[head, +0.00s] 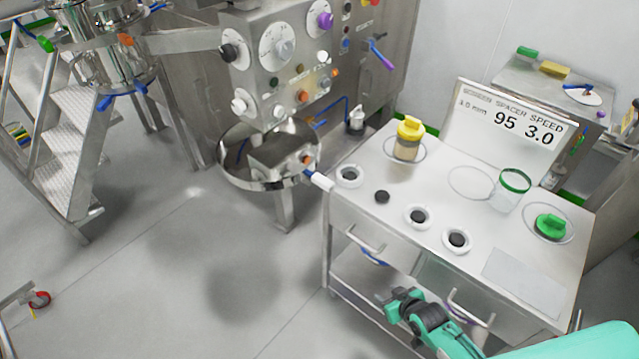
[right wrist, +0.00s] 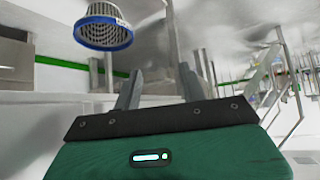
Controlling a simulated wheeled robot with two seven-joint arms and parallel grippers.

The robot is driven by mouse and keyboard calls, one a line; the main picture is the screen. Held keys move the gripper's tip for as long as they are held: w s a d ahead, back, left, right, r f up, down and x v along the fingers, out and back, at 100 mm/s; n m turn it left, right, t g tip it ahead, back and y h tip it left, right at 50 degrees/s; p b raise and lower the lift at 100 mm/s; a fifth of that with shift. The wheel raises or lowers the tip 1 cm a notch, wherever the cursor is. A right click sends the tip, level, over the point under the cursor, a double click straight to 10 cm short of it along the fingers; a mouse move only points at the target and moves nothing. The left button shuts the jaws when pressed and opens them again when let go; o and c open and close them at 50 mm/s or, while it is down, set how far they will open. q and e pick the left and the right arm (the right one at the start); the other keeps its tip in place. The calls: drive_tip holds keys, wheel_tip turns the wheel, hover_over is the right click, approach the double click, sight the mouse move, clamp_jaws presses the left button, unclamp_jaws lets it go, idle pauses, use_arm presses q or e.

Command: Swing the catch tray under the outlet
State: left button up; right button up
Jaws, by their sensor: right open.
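The catch tray is a round, shiny steel dish (head: 232,176) below the knobbed control box at the middle back. Its short white handle with a blue collar (head: 318,181) points right, near the cart's left corner. I cannot make out the outlet clearly in the head view. My right gripper (head: 398,305) is low in front of the cart's drawers, well apart from the tray handle. In the right wrist view its two grey fingers (right wrist: 161,72) stand apart with nothing between them. The tray does not show clearly there. My left gripper is out of view.
A steel cart (head: 400,215) carries a yellow-lidded jar (head: 408,140), a green-rimmed glass (head: 512,190) and a sign (head: 505,128). Its drawer handles (head: 365,238) stick out towards me. Steps (head: 75,140) stand at the left. The floor in front of the tray is clear.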

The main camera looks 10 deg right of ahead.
drive_tip(key=w+a+r+n+t+y+b, duration=0.1)
drive_tip(key=w+a+r+t+y, duration=0.15)
drive_tip(key=r, duration=0.65)
drive_tip(key=w+a+r+n+t+y+b, duration=0.1)
drive_tip(key=w+a+r, duration=0.2)
drive_tip(key=r, duration=0.7)
drive_tip(key=n+t+y+b, duration=0.1)
drive_tip(key=n+t+y, duration=0.15)
drive_tip(key=y, duration=0.35)
approach(313, 175)
drive_tip(key=shift+g, duration=0.4)
drive_tip(key=p+x, duration=0.1)
drive_tip(key=x, duration=0.1)
drive_tip(key=p+x, duration=0.1)
drive_tip(key=x, duration=0.3)
drive_tip(key=shift+w+r+p, duration=0.3)
drive_tip(key=shift+w+p, duration=0.1)
drive_tip(key=shift+w, duration=0.05)
drive_tip(key=shift+x, duration=0.75)
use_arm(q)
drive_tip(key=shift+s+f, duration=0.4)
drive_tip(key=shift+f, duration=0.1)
use_arm(e)
drive_tip(key=shift+f, duration=0.1)
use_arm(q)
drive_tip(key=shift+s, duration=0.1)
use_arm(e)
drive_tip(key=shift+c, duration=0.2)
